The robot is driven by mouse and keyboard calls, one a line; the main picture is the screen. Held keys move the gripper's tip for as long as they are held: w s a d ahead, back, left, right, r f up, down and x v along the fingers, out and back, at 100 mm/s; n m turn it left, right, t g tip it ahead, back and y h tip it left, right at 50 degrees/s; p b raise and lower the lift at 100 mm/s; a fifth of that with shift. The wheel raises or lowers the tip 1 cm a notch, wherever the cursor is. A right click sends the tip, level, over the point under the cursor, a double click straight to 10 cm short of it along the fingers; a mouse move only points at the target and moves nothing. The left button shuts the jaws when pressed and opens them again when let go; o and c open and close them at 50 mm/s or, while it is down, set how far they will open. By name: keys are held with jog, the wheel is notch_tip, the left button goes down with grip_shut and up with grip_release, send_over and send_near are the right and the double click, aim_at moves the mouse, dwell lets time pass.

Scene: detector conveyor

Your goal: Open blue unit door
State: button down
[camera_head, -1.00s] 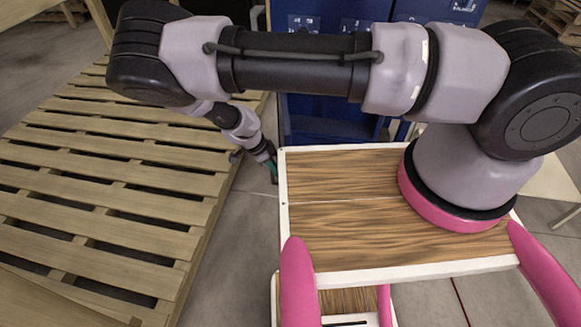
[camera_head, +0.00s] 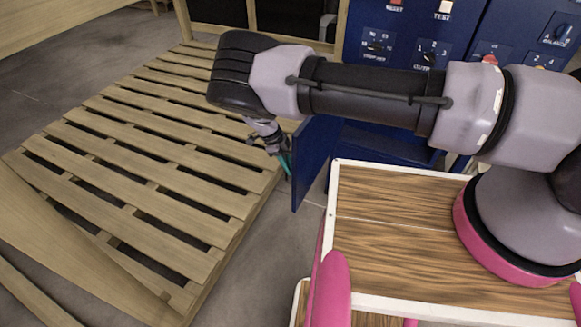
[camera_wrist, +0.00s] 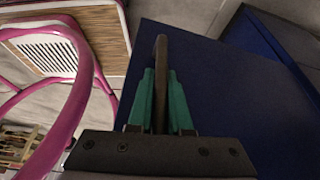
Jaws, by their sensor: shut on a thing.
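The blue unit (camera_head: 400,75) stands behind my arm, with labelled knobs and buttons on its front. Its blue door (camera_head: 312,160) stands swung out from the unit towards the pallet side; in the wrist view the door panel (camera_wrist: 225,95) lies beyond the fingers. My gripper (camera_head: 286,163) is at the door's outer side. In the wrist view my gripper (camera_wrist: 160,105) has green fingers shut on the dark bar handle (camera_wrist: 160,62) of the door. Part of the unit's opening is hidden by my arm and the door.
A wooden slatted pallet (camera_head: 150,150) fills the left side, close to the gripper and the door. A strip of bare floor (camera_head: 255,245) lies between the pallet and my base. More dark shelving with wooden posts stands behind the pallet.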

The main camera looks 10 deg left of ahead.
jog(key=c, duration=0.8)
grip_release()
jog(key=shift+c, duration=0.2)
jog(key=v, duration=1)
jog(key=shift+a+r, duration=0.2)
jog(key=shift+r, duration=0.1)
jog(key=shift+w+r, duration=0.1)
